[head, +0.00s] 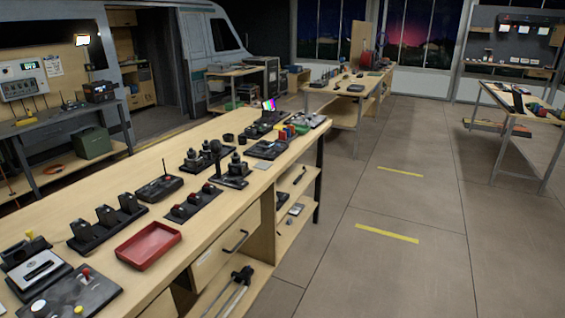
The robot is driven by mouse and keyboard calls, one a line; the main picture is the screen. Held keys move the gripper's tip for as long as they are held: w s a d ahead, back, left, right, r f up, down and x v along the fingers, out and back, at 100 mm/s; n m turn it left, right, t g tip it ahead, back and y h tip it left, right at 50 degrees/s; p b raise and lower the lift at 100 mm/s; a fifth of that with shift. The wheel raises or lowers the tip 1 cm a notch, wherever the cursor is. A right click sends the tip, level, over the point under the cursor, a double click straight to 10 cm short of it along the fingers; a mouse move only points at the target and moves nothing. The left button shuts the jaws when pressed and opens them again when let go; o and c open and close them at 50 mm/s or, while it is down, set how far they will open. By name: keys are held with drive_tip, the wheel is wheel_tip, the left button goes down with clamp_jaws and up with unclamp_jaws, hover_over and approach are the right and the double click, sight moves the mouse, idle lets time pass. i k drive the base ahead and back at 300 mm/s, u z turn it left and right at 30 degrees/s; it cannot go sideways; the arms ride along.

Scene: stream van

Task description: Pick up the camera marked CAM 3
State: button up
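No label reading CAM 3 can be made out at this size. A black rack (98,234) on the long wooden bench holds several upright black units, which may be cameras. Farther along, a cluster of dark upright devices (233,168) stands on a black base, and another dark device (193,161) stands to its left; they may also be cameras. I cannot tell which of these, if any, is CAM 3. My gripper does not show in the head view.
A red tray (149,246) lies near the bench's (215,207) front edge. Control boxes crowd the near left end. Clear floor (400,260) with yellow strips lies to the right. A second bench (345,92) stands behind, a table (505,108) at right, and a van (215,45) at back left.

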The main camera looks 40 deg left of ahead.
sight(239, 167)
drive_tip(key=u, duration=0.2)
drive_tip(key=i, duration=1.5)
drive_tip(key=u, duration=0.7)
drive_tip(key=i, duration=1.35)
drive_tip(key=u, duration=1.8)
drive_tip(key=i, duration=0.8)
drive_tip(key=u, duration=0.7)
